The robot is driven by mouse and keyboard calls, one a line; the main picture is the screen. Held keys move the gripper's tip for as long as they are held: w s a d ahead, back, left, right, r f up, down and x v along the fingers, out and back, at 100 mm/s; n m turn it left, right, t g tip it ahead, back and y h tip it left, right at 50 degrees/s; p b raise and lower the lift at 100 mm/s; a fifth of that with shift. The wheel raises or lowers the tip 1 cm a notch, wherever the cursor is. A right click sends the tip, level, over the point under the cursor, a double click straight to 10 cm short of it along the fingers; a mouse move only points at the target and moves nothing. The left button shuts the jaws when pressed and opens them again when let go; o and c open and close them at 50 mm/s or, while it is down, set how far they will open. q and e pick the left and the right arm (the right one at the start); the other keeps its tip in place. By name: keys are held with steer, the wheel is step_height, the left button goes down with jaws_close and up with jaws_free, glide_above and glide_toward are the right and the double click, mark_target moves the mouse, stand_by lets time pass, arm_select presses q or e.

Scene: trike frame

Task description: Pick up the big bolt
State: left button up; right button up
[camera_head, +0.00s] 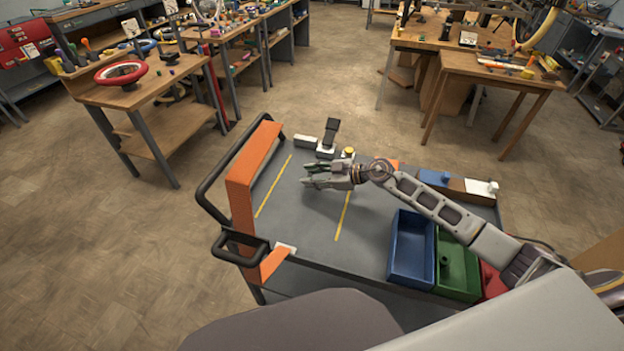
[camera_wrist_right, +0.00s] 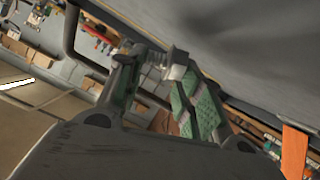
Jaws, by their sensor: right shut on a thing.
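My right gripper (camera_head: 318,177) reaches in from the right over the grey cart top (camera_head: 300,215), with its fingers pointing left. In the right wrist view, the gripper (camera_wrist_right: 165,80) has green finger pads and is shut on a small grey metal piece, which looks like the big bolt (camera_wrist_right: 177,65). The piece sits at the fingertips, with its head showing and the rest hidden between the fingers. In the head view the bolt is too small or hidden to make out. My left gripper is not in view.
A blue bin (camera_head: 411,252), a green bin (camera_head: 456,268) and a red bin (camera_head: 491,281) stand at the cart's right front. A black device (camera_head: 329,132) stands behind the gripper. An orange panel (camera_head: 250,185) and a black handle bound the left side. The cart's left middle is clear.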

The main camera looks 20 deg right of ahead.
step_height(320, 180, up, 3)
steer(key=shift+r+p, duration=0.1)
steer(key=shift+p, duration=0.25)
steer(key=shift+r, duration=1.15)
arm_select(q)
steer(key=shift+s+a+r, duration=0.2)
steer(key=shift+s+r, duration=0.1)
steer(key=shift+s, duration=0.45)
arm_select(e)
steer(key=s+d, duration=1)
steer(key=d, duration=0.4)
steer(key=shift+s+d+f, duration=0.15)
steer(key=shift+s+d, duration=0.05)
steer(key=shift+d, duration=0.1)
